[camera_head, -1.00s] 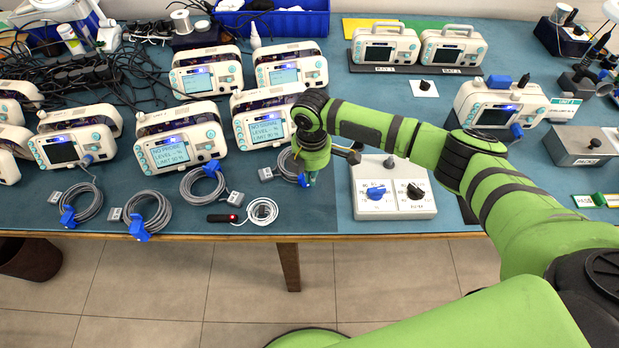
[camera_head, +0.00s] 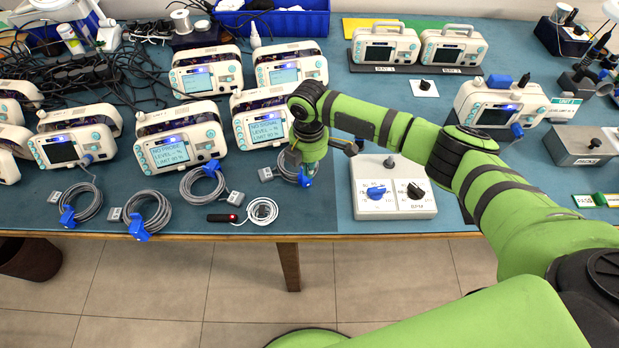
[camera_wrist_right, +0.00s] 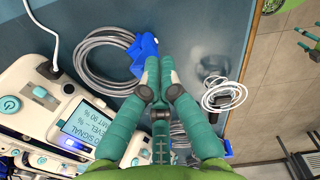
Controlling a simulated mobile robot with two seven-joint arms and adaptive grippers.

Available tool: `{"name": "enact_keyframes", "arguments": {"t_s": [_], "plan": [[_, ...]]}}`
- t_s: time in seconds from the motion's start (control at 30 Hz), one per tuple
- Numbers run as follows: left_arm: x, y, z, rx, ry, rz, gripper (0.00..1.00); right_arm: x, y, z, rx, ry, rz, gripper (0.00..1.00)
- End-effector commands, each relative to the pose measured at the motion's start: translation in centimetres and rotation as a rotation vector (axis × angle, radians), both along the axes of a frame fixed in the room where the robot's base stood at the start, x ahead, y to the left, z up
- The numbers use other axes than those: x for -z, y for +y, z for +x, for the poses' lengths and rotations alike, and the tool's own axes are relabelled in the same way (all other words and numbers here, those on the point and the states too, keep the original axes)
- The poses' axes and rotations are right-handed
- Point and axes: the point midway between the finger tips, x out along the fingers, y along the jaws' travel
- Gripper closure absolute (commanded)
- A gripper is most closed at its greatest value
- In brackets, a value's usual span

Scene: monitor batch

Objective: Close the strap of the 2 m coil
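My right gripper (camera_head: 306,172) points down over a grey cable coil (camera_head: 284,168) at the front of the bench, right of the white probe cable. Its blue strap (camera_head: 304,181) shows at the coil's right side. In the right wrist view the teal fingertips (camera_wrist_right: 159,62) are together beside the blue strap (camera_wrist_right: 143,52), which lies left of them on the grey coil (camera_wrist_right: 92,58). Whether they touch it is unclear. The fingers hide part of it. No label tells which coil is the 2 m one. My left gripper is out of view.
Several other grey coils with blue straps, such as one (camera_head: 164,211), lie to the left. A white cable with a black probe (camera_head: 222,218) lies near the front edge. Monitors (camera_head: 265,130) stand behind. A switch box (camera_head: 394,205) is to the right.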

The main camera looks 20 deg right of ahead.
Motion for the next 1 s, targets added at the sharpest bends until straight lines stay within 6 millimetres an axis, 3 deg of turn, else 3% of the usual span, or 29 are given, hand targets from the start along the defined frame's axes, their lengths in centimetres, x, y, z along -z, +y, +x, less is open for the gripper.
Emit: {"name": "enact_keyframes", "arguments": {"t_s": [1.0], "plan": [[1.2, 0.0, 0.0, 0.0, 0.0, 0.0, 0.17, 0.0, 0.2, 2.1, 0.0, -0.001, 0.0, 1.0]]}}
